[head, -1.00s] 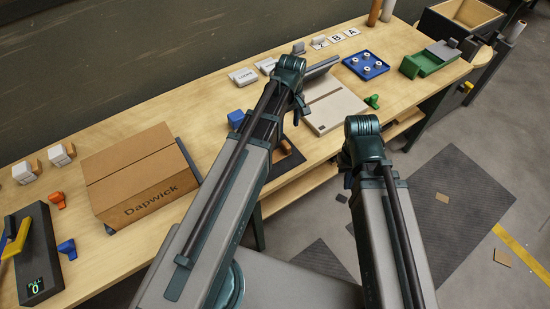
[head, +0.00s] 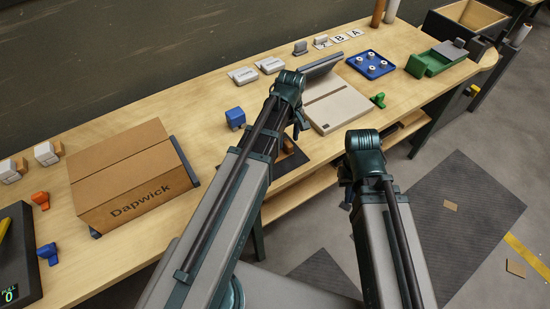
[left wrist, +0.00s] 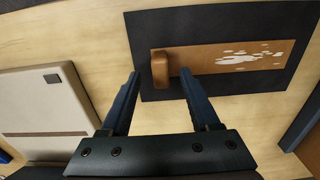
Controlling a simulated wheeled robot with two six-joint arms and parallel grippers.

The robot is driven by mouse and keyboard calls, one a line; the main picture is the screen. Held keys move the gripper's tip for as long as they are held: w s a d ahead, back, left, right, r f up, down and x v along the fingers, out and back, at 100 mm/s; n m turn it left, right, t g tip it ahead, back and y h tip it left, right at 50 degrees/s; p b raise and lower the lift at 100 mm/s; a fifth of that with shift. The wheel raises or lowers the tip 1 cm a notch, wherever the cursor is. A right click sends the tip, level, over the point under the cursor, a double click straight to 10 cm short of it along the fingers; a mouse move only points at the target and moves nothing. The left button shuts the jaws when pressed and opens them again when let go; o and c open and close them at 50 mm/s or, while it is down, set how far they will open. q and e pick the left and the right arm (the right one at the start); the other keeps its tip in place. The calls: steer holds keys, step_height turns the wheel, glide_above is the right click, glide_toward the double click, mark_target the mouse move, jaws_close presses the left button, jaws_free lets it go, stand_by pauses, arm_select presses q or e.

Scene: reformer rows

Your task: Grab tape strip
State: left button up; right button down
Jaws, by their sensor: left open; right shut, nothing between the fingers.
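The tape strip (left wrist: 228,57) is a tan-brown band with white patches, lying on a dark mat (left wrist: 215,22) in the left wrist view. Its left end has a raised, rounded tab (left wrist: 159,68). My left gripper (left wrist: 159,80) is open and empty, with one fingertip on each side of the tab in the picture; I cannot tell the height gap. In the head view the left arm covers most of the strip and mat, and little of the left gripper (head: 298,125) shows. My right gripper (head: 345,204) is mostly hidden by its arm, off the table's front edge.
A cardboard box (head: 130,175) stands on the table to the left. A blue block (head: 235,117) is near the left arm. A beige flat device (head: 336,106), a green piece (head: 378,100) and a blue tray (head: 371,65) lie to the right. Bare wood shows between them.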

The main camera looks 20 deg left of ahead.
arm_select(q)
step_height(320, 180, down, 3)
steer(key=shift+b, duration=1.05)
steer(key=shift+r, duration=0.1)
arm_select(e)
step_height(320, 180, down, 3)
steer(key=shift+r, duration=0.1)
arm_select(q)
steer(key=shift+c, duration=0.3)
jaws_close()
